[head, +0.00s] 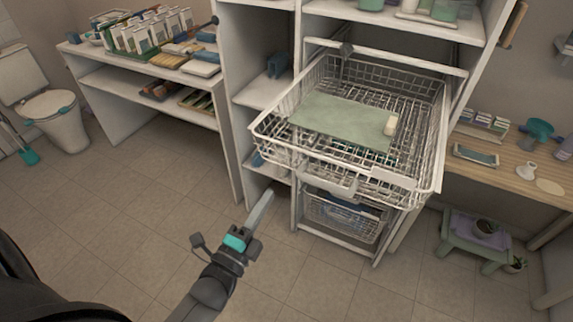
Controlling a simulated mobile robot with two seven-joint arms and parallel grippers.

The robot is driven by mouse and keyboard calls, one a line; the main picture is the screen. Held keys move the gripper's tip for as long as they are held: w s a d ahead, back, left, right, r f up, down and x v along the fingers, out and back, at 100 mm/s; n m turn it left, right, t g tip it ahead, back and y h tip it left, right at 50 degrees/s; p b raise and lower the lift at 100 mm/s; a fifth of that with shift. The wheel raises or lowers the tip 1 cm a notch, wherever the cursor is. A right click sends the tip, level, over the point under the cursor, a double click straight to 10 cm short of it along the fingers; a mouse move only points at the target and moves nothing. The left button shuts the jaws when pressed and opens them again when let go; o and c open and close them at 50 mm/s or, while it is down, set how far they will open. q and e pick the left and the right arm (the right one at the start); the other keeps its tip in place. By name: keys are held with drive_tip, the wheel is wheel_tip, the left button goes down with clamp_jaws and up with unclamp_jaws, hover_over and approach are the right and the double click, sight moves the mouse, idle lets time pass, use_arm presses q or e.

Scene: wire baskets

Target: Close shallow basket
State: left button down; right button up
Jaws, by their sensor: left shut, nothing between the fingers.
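The shallow white wire basket (273,143) is pulled out of the white shelf unit, at the centre right of the head view. It holds a flat pale green cloth or mat (335,117) and a small cream-coloured item (391,124). A pale handle-like piece (328,181) shows at its front. My left gripper (267,200) is shut and empty. It is in front of the unit, lower and to the left of the basket's front in the picture, apart from it. My right gripper is not in view.
Another wire basket (345,222) sits lower in the unit. A shelf with books and boxes (150,38) stands at the left, and a toilet (55,112) beyond it. A wooden counter (515,165) and a small stool (468,232) are at the right. Tiled floor in front is clear.

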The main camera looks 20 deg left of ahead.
sight(292, 157)
use_arm(q)
drive_tip(key=w, duration=0.2)
drive_tip(key=w+r, duration=0.1)
drive_tip(key=w, duration=0.5)
drive_tip(key=shift+w+d+r, duration=0.15)
drive_tip(key=shift+w+r, duration=0.05)
drive_tip(key=shift+w, duration=0.9)
drive_tip(key=shift+r, duration=0.1)
